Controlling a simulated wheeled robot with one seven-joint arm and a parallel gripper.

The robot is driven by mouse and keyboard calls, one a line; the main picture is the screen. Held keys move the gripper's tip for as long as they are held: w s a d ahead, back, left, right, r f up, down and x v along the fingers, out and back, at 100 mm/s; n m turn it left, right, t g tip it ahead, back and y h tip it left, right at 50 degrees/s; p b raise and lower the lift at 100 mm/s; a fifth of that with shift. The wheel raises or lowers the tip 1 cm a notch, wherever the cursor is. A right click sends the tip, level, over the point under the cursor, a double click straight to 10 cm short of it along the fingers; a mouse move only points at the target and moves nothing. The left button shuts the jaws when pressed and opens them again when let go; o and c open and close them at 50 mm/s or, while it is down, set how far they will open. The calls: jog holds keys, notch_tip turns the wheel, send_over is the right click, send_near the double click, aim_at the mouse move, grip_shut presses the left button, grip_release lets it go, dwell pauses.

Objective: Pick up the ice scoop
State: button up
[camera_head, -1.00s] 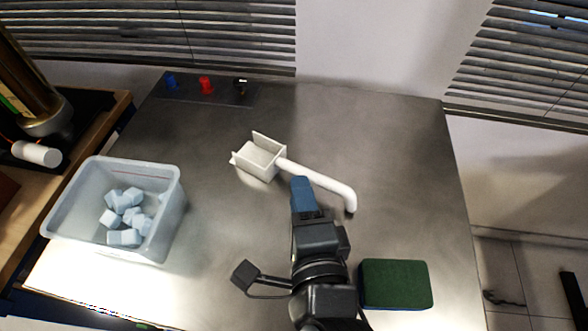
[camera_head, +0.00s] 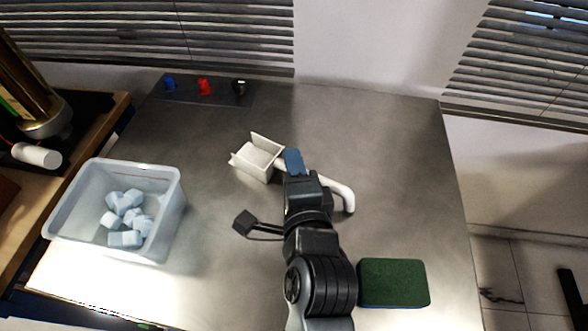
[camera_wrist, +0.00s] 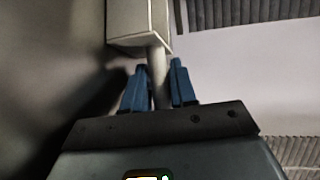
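The ice scoop is white, with a square open box head (camera_head: 257,158) and a long handle (camera_head: 342,192) bent at its end. It lies on the grey metal table, its head towards the back left. My gripper (camera_head: 293,160) is over the handle close to the head and hides part of it. In the wrist view, the two blue fingers (camera_wrist: 158,88) stand apart on either side of the handle (camera_wrist: 158,65), and the scoop head (camera_wrist: 138,22) is just beyond them. The handle nearly fills the gap; firm contact on both sides is not clear.
A translucent bin (camera_head: 72,232) with several pale blue ice cubes (camera_head: 125,239) stands at the left. A green sponge-like block (camera_head: 394,283) lies at the front right. A dark strip with blue, red and black knobs (camera_head: 204,87) is at the back left. The table's right side is clear.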

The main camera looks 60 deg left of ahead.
grip_shut()
